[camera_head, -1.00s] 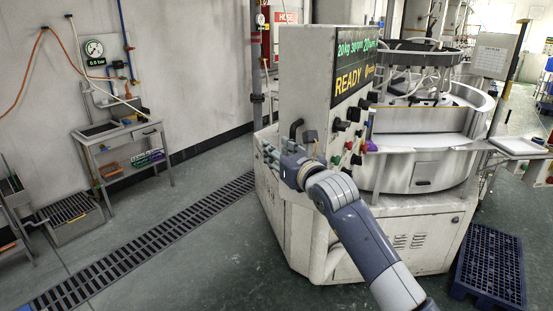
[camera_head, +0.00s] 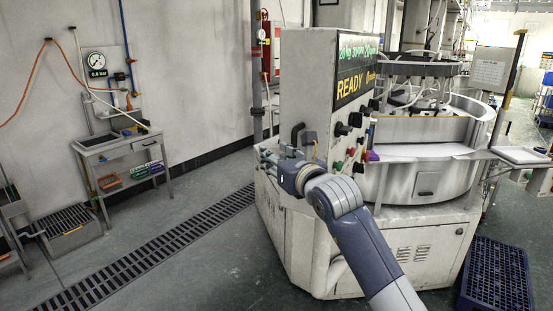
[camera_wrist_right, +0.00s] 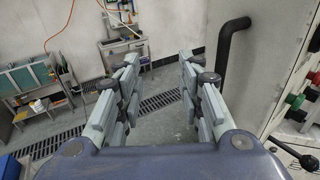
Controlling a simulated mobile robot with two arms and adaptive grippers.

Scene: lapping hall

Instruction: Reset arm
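My right arm (camera_head: 355,225) reaches up from the bottom of the head view to the left side of the lapping machine. My right gripper (camera_head: 264,156) points left, in front of the machine's cabinet. In the right wrist view, its two fingers (camera_wrist_right: 160,75) stand wide apart with nothing between them. A black bent handle (camera_wrist_right: 228,45) on the machine is just right of the fingers and appears apart from them. My left gripper is not in view.
The lapping machine (camera_head: 400,230) has a display reading READY and a panel of knobs (camera_head: 352,130). A blue pallet (camera_head: 497,275) lies at lower right. A small table (camera_head: 125,145) stands by the wall under a gauge (camera_head: 97,63). The floor with the drain grate (camera_head: 150,255) is clear.

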